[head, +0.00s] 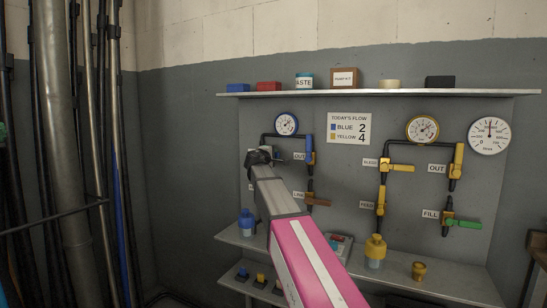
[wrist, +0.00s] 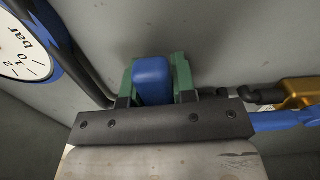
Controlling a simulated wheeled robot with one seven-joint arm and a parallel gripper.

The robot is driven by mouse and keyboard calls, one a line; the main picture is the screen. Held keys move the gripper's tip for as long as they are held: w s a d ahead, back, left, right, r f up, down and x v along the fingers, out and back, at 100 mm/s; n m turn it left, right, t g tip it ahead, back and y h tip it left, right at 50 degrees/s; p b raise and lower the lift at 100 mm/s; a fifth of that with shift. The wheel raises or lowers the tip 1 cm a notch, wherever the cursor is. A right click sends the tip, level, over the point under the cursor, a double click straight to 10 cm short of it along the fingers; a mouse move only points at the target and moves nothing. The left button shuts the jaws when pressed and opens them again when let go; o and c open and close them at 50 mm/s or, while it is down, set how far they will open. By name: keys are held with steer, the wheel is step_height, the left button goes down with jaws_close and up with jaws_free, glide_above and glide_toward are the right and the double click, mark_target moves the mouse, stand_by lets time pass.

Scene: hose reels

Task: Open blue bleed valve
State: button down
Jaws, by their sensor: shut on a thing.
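My gripper (head: 262,157) reaches to the panel just below the blue-rimmed gauge (head: 286,124). In the wrist view, my gripper (wrist: 154,90) has its green fingers shut on a blue handle (wrist: 153,76), one finger on each side. The handle's end faces the wrist camera. It is at the place of the blue bleed valve, but its label is hidden behind my gripper in the head view. The handle's full angle cannot be told. The pipe and valve body are partly hidden by the gripper.
The blue OUT handle (head: 309,148) is close on the right and hangs down; its blue lever also shows in the wrist view (wrist: 285,121). Yellow bleed (head: 402,168) and yellow OUT (head: 458,160) handles are farther right. A shelf (head: 390,93) runs above, and bottles stand below.

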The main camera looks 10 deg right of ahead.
mark_target(263, 139)
steer(key=r+n, duration=0.1)
steer(key=n, duration=0.2)
steer(key=w+a+r+n, duration=0.1)
steer(key=r+n, duration=0.1)
steer(key=n, duration=0.2)
steer(key=w+a+r+n, duration=0.1)
steer(key=r+n, duration=0.1)
steer(key=n, duration=0.1)
steer(key=shift+a+r, duration=0.1)
steer(key=shift+a, duration=0.15)
steer(key=n, duration=0.1)
steer(key=a+n, duration=0.1)
steer(key=w+n, duration=0.1)
steer(key=shift+a+r+n, duration=0.25)
steer(key=shift+r+n, duration=0.15)
steer(key=shift+w+a+r+n, duration=0.1)
steer(key=shift+w+a+n, duration=0.25)
steer(key=shift+n, duration=0.5)
steer(key=shift+w+a+n, duration=0.15)
steer(key=shift+a+n, duration=0.25)
steer(key=shift+n, duration=0.45)
steer(key=c, duration=0.9)
jaws_free()
steer(key=shift+a, duration=0.1)
